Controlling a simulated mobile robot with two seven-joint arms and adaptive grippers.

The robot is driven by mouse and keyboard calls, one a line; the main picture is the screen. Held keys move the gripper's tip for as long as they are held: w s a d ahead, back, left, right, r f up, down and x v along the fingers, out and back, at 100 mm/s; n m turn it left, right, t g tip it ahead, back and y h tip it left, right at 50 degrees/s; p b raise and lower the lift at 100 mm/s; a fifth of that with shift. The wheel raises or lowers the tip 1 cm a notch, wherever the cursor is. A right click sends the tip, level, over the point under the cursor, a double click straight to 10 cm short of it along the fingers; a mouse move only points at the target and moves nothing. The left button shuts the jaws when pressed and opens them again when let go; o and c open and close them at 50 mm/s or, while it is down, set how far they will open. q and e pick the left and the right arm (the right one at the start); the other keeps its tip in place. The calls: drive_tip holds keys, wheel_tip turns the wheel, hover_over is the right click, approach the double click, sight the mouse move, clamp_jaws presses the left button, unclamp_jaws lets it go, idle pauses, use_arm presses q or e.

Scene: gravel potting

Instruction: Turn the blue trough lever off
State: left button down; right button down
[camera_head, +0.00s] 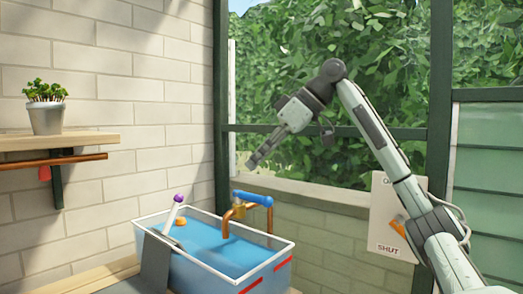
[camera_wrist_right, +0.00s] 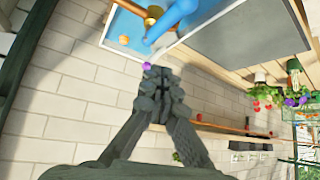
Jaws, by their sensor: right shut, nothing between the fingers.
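The blue lever (camera_head: 253,198) sits on top of a copper tap (camera_head: 231,215) at the far side of the trough (camera_head: 275,276). The lever lies roughly level. Blue water fills the trough. In the right wrist view the lever (camera_wrist_right: 176,18) shows large near the top, beyond the fingertips. My right gripper (camera_head: 256,162) is shut and empty, above the lever and apart from it in the head view. Its closed fingers also show in the wrist view (camera_wrist_right: 158,76). My left gripper is not in view.
A white stick with a purple knob (camera_head: 178,198) leans in the trough, near an orange ball (camera_head: 180,221). A grey panel (camera_head: 156,262) stands at its near left. A potted plant (camera_head: 46,108) stands on a shelf left.

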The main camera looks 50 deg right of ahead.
drive_tip(key=shift+w+d+r, duration=0.1)
drive_tip(key=shift+d+r, duration=0.75)
drive_tip(key=shift+r, duration=0.05)
